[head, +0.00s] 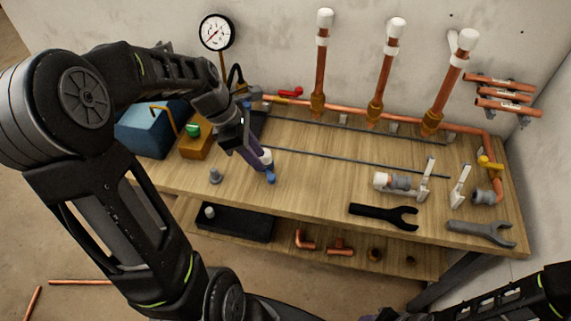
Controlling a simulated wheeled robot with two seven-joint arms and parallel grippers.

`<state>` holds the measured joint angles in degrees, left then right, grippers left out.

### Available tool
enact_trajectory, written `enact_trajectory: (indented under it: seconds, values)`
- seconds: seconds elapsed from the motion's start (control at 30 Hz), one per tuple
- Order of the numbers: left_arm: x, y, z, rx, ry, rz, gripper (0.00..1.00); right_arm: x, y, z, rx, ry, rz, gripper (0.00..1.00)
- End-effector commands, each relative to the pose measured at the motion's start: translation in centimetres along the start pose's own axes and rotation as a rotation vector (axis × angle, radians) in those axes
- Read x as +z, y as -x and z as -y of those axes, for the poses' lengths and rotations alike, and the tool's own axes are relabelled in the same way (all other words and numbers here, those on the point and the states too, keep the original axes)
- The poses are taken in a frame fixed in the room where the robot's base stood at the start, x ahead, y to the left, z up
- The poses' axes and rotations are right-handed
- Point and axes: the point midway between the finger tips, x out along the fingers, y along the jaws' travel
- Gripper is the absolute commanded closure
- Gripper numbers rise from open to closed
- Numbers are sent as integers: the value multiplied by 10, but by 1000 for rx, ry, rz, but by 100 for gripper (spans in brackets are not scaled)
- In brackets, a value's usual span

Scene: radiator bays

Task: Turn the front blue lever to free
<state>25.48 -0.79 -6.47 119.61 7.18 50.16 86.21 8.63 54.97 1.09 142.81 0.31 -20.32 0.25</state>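A small blue piece (270,177), which looks like the blue lever, shows on the wooden bench just below my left gripper (262,160). A pale round part sits right above it, at the fingertips. The gripper points down at the piece and hides much of what is around it. I cannot tell whether the fingers touch it or how far apart they are. No second blue lever is clear to me. My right arm comes in at the lower right, and only a dark bit of its end (386,314) shows at the bottom edge.
Three upright copper pipes with white caps rise behind the bench (320,190). A blue box (145,132) stands left. A black wrench (385,215) and grey wrench (480,233) lie right.

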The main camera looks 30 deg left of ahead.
Motion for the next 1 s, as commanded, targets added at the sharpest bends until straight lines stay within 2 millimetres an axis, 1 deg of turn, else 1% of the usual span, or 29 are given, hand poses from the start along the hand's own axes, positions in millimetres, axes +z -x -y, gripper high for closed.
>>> enact_trajectory:
  seconds: [0.23,0.37,0.47,0.7,0.8,0.9,1.0]
  values:
    - [0,-2,0,-1,-2,0,70,0,0,0,0,0,1,55]
    - [0,-9,1,-4,-2,0,70,0,0,0,0,0,0,55]
    - [0,-20,1,-5,-2,0,70,0,1,0,0,0,0,55]
    - [0,-58,2,-6,-3,-1,70,0,2,1,1,-1,1,55]
    - [0,-70,1,-5,-3,0,70,0,3,1,1,-1,1,55]
    - [0,-77,1,-3,-2,0,70,0,3,1,1,-1,1,55]
    - [0,-80,0,-1,-3,0,70,0,3,1,1,-1,1,55]
